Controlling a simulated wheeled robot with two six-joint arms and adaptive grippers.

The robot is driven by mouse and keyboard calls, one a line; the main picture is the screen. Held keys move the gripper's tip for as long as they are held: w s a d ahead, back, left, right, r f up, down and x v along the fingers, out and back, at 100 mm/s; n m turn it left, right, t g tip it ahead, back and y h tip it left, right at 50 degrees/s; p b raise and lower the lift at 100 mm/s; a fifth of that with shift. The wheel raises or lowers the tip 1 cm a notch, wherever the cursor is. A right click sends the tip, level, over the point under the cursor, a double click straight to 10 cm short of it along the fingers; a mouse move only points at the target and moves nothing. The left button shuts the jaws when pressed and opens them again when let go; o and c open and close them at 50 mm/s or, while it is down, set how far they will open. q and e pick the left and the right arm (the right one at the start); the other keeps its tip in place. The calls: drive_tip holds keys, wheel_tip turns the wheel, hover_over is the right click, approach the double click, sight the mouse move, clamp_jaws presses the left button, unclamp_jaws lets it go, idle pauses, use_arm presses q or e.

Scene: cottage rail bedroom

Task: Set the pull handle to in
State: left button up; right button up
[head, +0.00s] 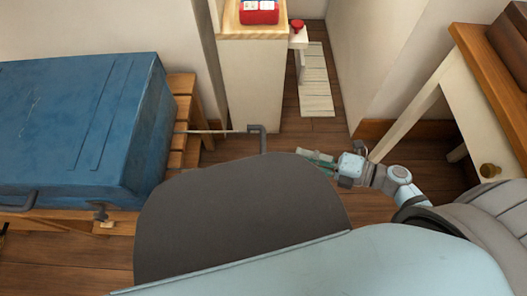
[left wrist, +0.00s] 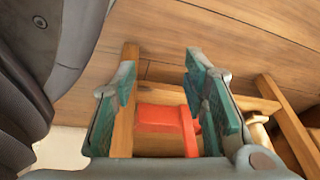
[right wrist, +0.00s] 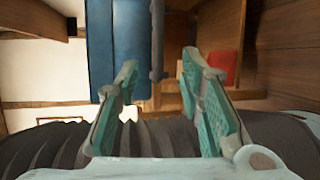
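The blue suitcase (head: 85,120) lies on a slatted wooden rack at the left. Its pull handle (head: 263,140) sticks out to the right on a thin metal rod (head: 212,131), with a dark grip bar at the end. My right gripper (head: 316,160) is to the right of the grip bar, apart from it. In the right wrist view my open, empty right gripper (right wrist: 165,100) faces the dark grip bar (right wrist: 157,40), with the blue suitcase (right wrist: 118,50) behind it. My left gripper (left wrist: 160,90) is open and empty; it is out of the head view.
The wooden rack (head: 182,88) extends past the suitcase. A pale cabinet (head: 252,85) with a red box (head: 258,11) stands behind the handle. A white-legged table (head: 470,90) stands at the right. In the left wrist view a red object (left wrist: 165,125) shows beyond the fingers.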

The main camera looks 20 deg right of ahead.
sight(263, 144)
drive_tip(key=b+x, duration=0.2)
drive_tip(key=x, duration=1)
drive_tip(key=shift+w, duration=0.1)
drive_tip(key=shift+w+a, duration=0.15)
drive_tip(key=shift+a, duration=0.05)
use_arm(q)
drive_tip(key=w, duration=0.1)
drive_tip(key=w+r, duration=0.1)
drive_tip(key=w+d, duration=0.1)
drive_tip(key=shift+w+r, duration=0.1)
drive_tip(key=shift+r, duration=0.25)
use_arm(e)
clamp_jaws()
